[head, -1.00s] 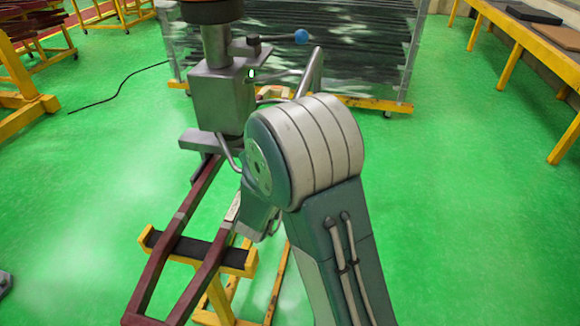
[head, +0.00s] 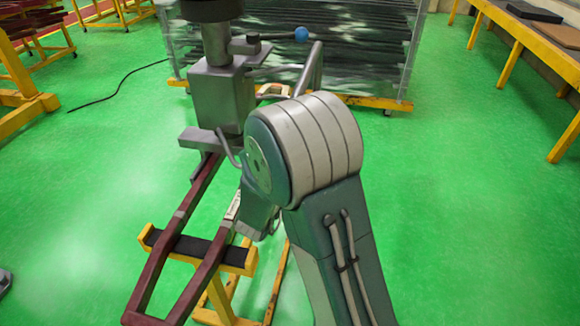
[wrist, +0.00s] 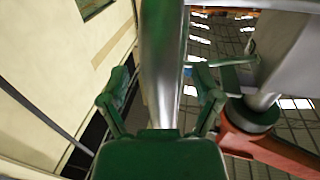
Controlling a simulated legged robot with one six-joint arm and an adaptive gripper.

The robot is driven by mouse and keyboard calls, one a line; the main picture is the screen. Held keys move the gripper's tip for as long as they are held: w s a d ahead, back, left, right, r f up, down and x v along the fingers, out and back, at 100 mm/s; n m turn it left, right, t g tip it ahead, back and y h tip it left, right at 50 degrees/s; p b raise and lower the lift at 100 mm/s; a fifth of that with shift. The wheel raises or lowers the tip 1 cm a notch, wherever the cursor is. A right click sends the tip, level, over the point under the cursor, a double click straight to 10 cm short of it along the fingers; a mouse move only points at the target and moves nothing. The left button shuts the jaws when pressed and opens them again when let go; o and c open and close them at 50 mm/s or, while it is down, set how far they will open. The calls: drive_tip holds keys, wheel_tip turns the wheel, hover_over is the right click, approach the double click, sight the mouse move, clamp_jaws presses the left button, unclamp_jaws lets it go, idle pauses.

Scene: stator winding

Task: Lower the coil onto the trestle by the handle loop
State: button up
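The coil (head: 153,275) is a long dark-red loop in the head view. It slopes from the grey clamp block down to the lower left and crosses the black pad of the yellow trestle (head: 240,258); I cannot tell if it bears on the pad. Its upper end is under the grey lifting fixture (head: 220,95). The bent grey handle loop (head: 310,70) stands at the fixture's right. My gripper is hidden behind my arm there. In the wrist view my gripper (wrist: 163,92) has its green fingers on either side of the metal handle tube (wrist: 160,60); contact is unclear.
A wheeled rack (head: 380,103) stands behind, a yellow bench (head: 515,35) at the right and more yellow stands (head: 30,100) at the left. The green floor (head: 470,220) at right is clear.

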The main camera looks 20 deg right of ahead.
drive_tip(key=v, duration=1.2)
drive_tip(key=a+r+n+y, duration=0.6)
drive_tip(key=r+y, duration=0.3)
drive_tip(key=y, duration=0.5)
drive_tip(key=s+d+r+n+g, duration=0.1)
drive_tip(key=s+d+g, duration=0.2)
drive_tip(key=s, duration=0.6)
drive_tip(key=s+d+r+n+g+h, duration=0.1)
drive_tip(key=s+d+n+g, duration=0.1)
drive_tip(key=s, duration=0.8)
drive_tip(key=shift+d+g, duration=0.8)
drive_tip(key=shift+g, duration=0.3)
